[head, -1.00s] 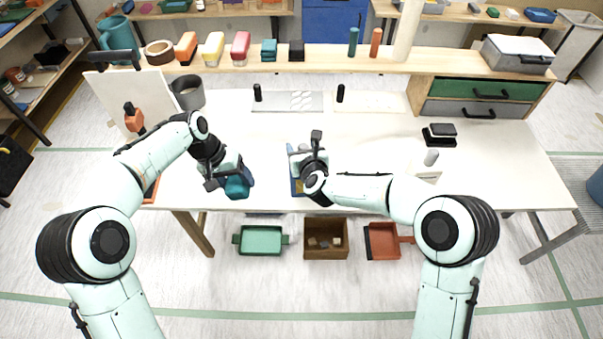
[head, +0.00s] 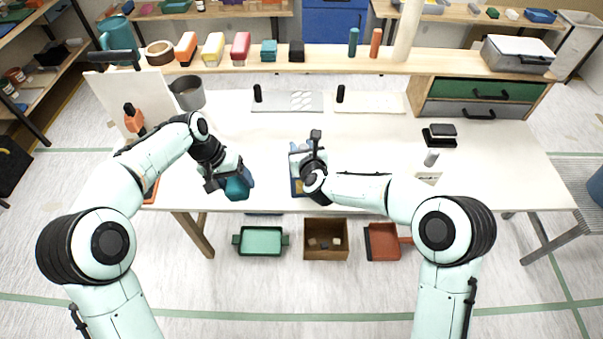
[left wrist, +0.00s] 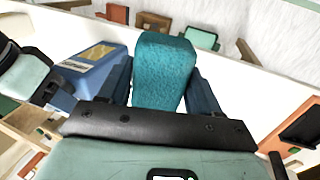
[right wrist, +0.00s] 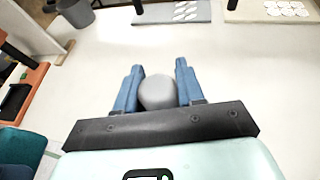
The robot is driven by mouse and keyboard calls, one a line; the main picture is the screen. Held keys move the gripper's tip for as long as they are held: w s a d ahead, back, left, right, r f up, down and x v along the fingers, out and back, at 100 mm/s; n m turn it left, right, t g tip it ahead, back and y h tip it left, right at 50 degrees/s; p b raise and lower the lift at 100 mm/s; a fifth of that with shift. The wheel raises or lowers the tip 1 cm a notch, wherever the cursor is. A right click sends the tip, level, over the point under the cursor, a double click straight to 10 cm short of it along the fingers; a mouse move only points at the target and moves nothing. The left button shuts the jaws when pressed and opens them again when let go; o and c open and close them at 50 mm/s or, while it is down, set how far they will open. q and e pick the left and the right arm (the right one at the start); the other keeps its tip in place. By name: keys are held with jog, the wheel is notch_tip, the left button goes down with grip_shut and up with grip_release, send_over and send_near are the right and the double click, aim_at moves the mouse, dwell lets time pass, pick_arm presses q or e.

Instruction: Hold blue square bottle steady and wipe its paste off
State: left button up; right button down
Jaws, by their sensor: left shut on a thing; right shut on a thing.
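The blue square bottle (left wrist: 95,72) with a yellow and white label shows in the left wrist view. In the head view its blue side (head: 296,184) stands near the table's front edge, partly behind my right gripper (head: 311,160). My right gripper is shut on its grey rounded top (right wrist: 158,92), seen between the fingers in the right wrist view. My left gripper (head: 229,174) is shut on a teal sponge-like block (left wrist: 162,70), also in the head view (head: 236,188). The block is left of the bottle and apart from it. I cannot make out paste on the bottle.
The white table (head: 380,150) is largely clear around the bottle. A grey cup (head: 188,93) and a white board (head: 112,100) stand at the left.

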pick_arm(q)
jog(key=shift+s+f, duration=0.1)
jog(key=shift+f, duration=0.1)
dwell(0.4)
jog(key=o, duration=0.3)
jog(key=c, duration=0.3)
jog(key=shift+a, duration=0.1)
